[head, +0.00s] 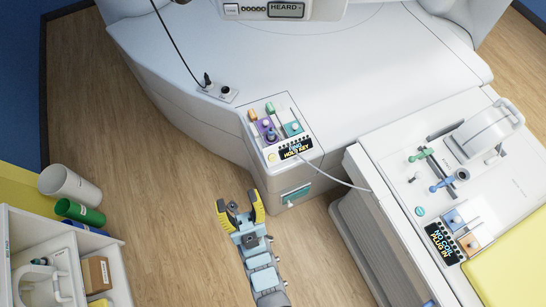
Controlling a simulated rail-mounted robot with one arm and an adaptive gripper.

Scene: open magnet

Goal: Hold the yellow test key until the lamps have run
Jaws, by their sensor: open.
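A small control panel (279,127) sits on the corner of the white magnet housing. A small round pale-yellow key (271,157) is at its lower left, beside a dark display (296,148) whose legible words read "HOLD KEY". Orange, purple and teal controls stand above the display. My gripper (238,202) is open and empty, its yellow fingers spread, over the wood floor below and left of the panel in the picture. It is apart from the key. At this size I cannot tell which lamps are lit.
A top console (285,9) reads "HEARD". A cable (335,178) runs from the panel to the patient table (480,155) at right, whose display (441,243) reads "NO COIL PLUG IN". A white shelf cart (103,240) stands at lower left. The floor between is clear.

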